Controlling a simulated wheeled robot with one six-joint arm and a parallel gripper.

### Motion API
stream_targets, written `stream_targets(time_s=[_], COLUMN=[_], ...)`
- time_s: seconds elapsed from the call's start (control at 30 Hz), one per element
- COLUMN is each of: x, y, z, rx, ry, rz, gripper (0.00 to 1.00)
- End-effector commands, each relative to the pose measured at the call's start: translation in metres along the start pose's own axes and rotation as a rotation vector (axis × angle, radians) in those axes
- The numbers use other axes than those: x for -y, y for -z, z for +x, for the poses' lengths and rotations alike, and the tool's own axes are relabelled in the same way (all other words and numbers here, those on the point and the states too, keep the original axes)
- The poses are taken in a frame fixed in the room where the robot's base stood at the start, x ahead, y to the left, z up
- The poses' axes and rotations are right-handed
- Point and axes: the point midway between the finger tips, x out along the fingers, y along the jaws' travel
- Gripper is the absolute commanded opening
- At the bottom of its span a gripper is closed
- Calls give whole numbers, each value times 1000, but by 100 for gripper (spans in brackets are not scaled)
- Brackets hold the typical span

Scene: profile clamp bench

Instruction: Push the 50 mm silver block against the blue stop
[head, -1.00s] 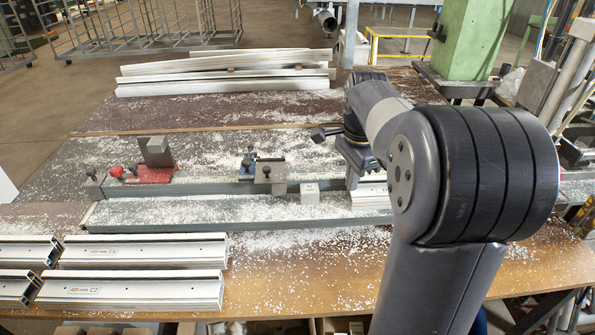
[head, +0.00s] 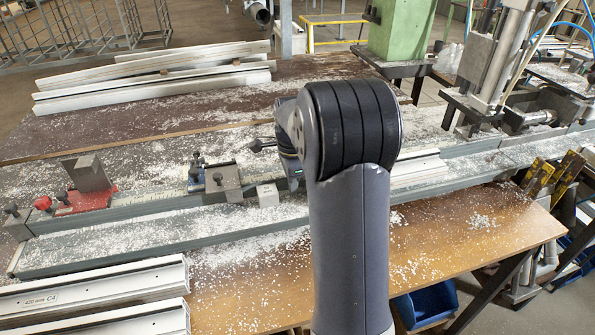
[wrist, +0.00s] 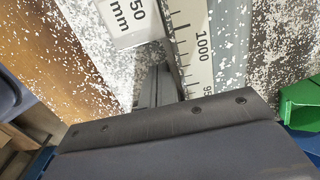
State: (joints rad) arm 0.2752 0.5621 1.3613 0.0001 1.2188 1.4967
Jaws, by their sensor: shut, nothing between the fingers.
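The silver block (head: 267,194) stands on the grey rail, right of the blue stop (head: 195,169) and its grey metal piece (head: 223,183), with a small gap between. In the wrist view the block (wrist: 128,22) shows its "50 mm" label at the top. My gripper (wrist: 157,68) is shut and empty, its fingertips close to the block's near edge; I cannot tell whether they touch. In the head view my arm hides most of the gripper, which is just right of the block.
A scale strip (wrist: 195,45) runs beside the fingers. A red stop (head: 82,200) sits further left on the rail. White profiles (head: 415,168) lie right of my arm, others (head: 90,295) at the front left. White chips cover the bench.

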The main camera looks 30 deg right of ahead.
Motion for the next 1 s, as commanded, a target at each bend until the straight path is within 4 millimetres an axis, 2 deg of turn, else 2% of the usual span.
stream_targets(time_s=[0.03, 0.2, 0.67, 1.0], x=[0, 0, 0, 0], y=[-9, -23, -28, -71], z=[-2, -2, -2, -3], rx=[0, 0, 0, 0], ry=[1, 0, 0, 0], rz=[-5, -2, -2, -3], gripper=[0, 0, 0, 0])
